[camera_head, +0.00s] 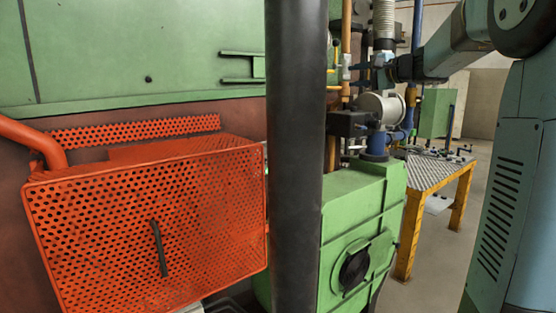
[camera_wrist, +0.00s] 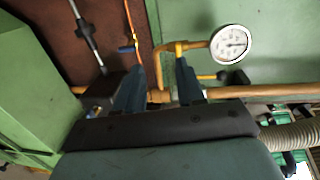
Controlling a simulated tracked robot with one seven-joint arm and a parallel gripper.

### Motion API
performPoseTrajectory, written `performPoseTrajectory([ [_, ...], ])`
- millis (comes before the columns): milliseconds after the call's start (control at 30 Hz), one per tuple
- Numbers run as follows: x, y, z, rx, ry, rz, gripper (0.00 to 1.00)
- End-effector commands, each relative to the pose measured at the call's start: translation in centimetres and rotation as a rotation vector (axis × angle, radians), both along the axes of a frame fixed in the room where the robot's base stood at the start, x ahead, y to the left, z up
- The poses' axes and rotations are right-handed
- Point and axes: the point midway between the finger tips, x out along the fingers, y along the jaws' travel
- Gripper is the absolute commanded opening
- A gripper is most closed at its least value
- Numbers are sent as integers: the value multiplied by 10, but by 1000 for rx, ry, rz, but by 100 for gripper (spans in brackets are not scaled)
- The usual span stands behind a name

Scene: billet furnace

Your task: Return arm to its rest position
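My arm (camera_head: 450,45) reaches in from the upper right in the head view, extended towards the pipework. My gripper (camera_head: 356,76) is at its far end, beside the vertical copper pipe (camera_head: 346,45). In the wrist view my gripper (camera_wrist: 160,68) shows two dark blue fingers spread apart, with nothing held between them. A copper pipe elbow with a yellow fitting (camera_wrist: 180,46) and a round white pressure gauge (camera_wrist: 231,44) lie beyond the fingers. I cannot tell whether a finger touches the pipe.
A dark vertical column (camera_head: 296,150) crosses the head view. An orange perforated guard (camera_head: 110,220) stands left, a green furnace housing (camera_head: 360,215) at centre right. A yellow-legged table (camera_head: 430,172) with small items stands behind. Open floor (camera_head: 440,235) lies around it.

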Motion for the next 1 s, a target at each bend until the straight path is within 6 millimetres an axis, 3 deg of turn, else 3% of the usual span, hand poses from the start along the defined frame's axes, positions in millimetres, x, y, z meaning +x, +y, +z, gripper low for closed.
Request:
performPoseTrajectory([
  [33,-16,16,-7,-47,20,22,38],
  [200,-69,55,-44,-231,104,91,38],
  [500,-169,94,-114,-568,220,204,38],
  [733,-245,98,-168,-838,280,274,38],
  [1000,-325,81,-227,-1163,314,343,38],
])
